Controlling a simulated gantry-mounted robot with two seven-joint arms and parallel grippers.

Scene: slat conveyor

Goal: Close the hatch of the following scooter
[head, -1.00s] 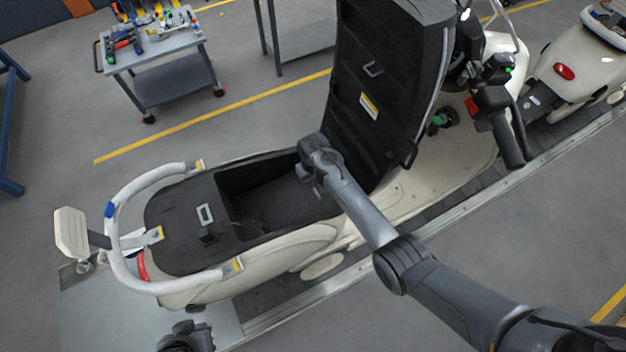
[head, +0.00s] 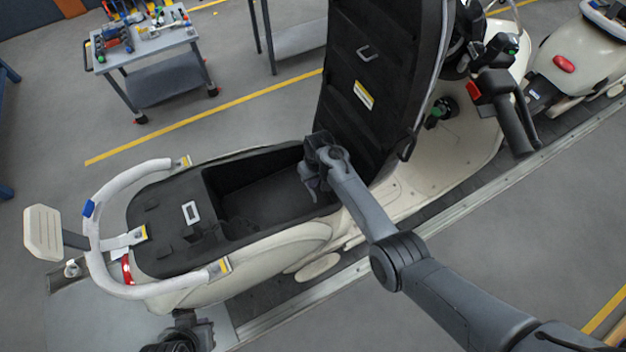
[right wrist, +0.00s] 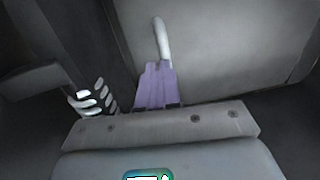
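The cream scooter (head: 285,247) stands on the slat conveyor, its rear toward the left. Its black hatch (head: 345,130) stands open, nearly upright, with the dark underside, a small handle and a yellow label showing. The storage well (head: 265,190) below is uncovered. My right gripper (head: 308,180) is over the well's right end, close to the hatch's lower part. Whether it touches the hatch cannot be told, and its fingers are too dark to read. The right wrist view shows a purple part (right wrist: 158,88) and a pale curved bar. My left gripper (head: 185,335) shows partly at the bottom edge, below the scooter's rear.
A white rear rail (head: 95,225) loops around the scooter's tail. Handlebars (head: 500,90) stand right of the hatch. Another scooter (head: 585,65) is farther along at upper right. A tool cart (head: 165,85) stands at upper left. Grey floor left of the scooter is clear.

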